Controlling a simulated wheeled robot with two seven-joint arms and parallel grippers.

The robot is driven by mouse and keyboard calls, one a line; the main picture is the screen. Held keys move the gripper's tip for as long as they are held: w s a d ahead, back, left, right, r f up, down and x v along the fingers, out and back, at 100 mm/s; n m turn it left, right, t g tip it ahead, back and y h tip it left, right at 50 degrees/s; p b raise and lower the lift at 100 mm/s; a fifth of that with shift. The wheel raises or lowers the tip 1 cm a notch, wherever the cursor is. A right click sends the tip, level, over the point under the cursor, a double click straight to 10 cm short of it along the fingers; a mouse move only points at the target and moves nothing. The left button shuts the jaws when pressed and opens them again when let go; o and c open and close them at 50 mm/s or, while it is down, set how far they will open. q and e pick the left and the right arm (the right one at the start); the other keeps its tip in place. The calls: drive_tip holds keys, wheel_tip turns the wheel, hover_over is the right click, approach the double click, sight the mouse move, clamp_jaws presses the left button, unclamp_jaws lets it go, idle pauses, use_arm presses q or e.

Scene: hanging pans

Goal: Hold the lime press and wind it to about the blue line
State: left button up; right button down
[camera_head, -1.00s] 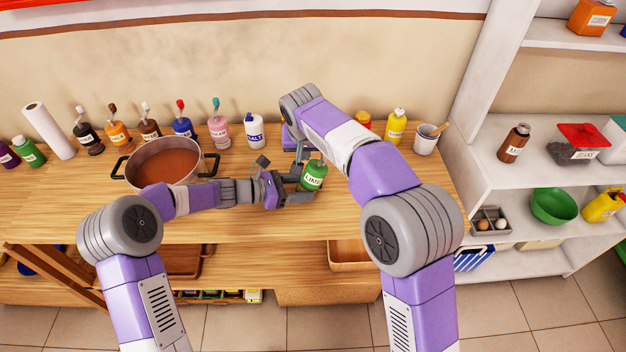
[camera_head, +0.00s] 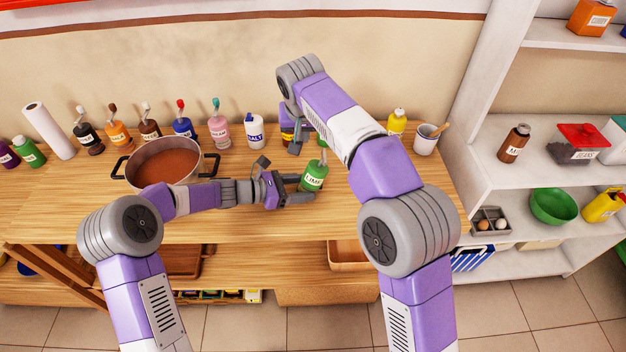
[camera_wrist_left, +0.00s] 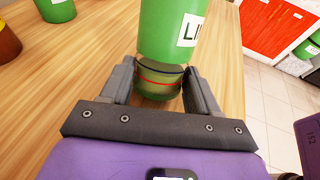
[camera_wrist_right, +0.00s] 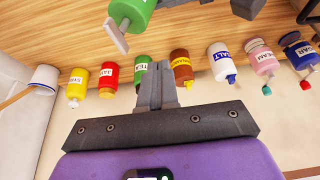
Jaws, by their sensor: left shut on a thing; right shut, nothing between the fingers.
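The lime press (camera_head: 313,176) is a green bottle with a white label, standing on the wooden counter. In the left wrist view, its green body (camera_wrist_left: 165,28) sits above a clear base (camera_wrist_left: 158,84) with a red line and a dark line above it. My left gripper (camera_wrist_left: 160,90) is shut around this base; in the head view it reaches in from the left (camera_head: 297,189). My right gripper (camera_head: 295,148) is shut and empty, behind the press and apart from it. The right wrist view shows its closed fingers (camera_wrist_right: 154,68) and the press's pale handle (camera_wrist_right: 115,38).
A pot (camera_head: 164,164) of brown contents stands left of my left gripper. Several labelled bottles line the back, including salt (camera_head: 254,133) and a yellow one (camera_head: 396,124). A white cup (camera_head: 426,140) stands at right. The front counter strip is clear.

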sight(312, 180)
idle(0.4)
wheel_tip(312, 180, up, 4)
drive_tip(key=s+a, duration=0.2)
drive_tip(key=shift+a+f, duration=0.1)
drive_tip(key=shift+f, duration=2.65)
drive_tip(key=shift+f, duration=0.15)
drive_tip(key=shift+f, duration=2.8)
drive_tip(key=shift+w+d, duration=0.2)
drive_tip(key=shift+w, duration=0.3)
drive_tip(key=shift+w+d, duration=0.45)
drive_tip(key=shift+d, duration=0.1)
idle(0.4)
